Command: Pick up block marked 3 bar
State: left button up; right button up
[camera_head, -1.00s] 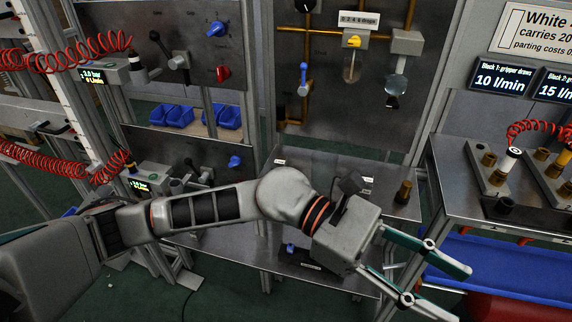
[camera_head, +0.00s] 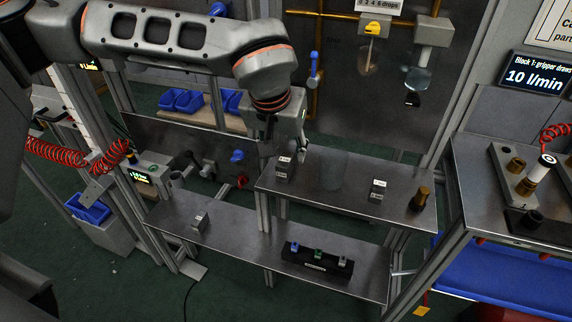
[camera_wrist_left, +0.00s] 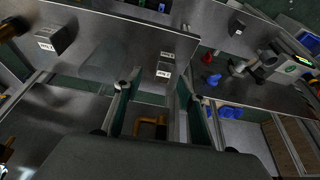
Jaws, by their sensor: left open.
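Three small grey blocks with white labels show in the head view. One block (camera_head: 284,169) stands at the left end of the upper steel shelf (camera_head: 335,195). Another block (camera_head: 378,190) stands further right on it. A third block (camera_head: 200,222) is on the lower steel shelf (camera_head: 235,233). Their labels are too small to read, so I cannot tell which is marked 3 bar. My left gripper (camera_head: 287,138) is open and empty, just behind the left block. In the left wrist view, that block (camera_wrist_left: 165,67) shows just beyond the open fingers (camera_wrist_left: 155,90), apart from them.
A black holder (camera_head: 317,263) with coloured-topped pieces sits on the lower shelf. A brass fitting (camera_head: 420,199) stands at the upper shelf's right end. The back panel (camera_head: 365,110) with pipes rises behind. A bench (camera_head: 500,215) is at right. The upper shelf's middle is clear.

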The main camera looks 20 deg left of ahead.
aim_at(284, 160)
pick_arm(q)
jog(key=x, duration=0.7)
jog(key=shift+w+a+f, duration=0.25)
jog(key=shift+a, duration=0.15)
jog(key=shift+r, duration=0.15)
grip_shut()
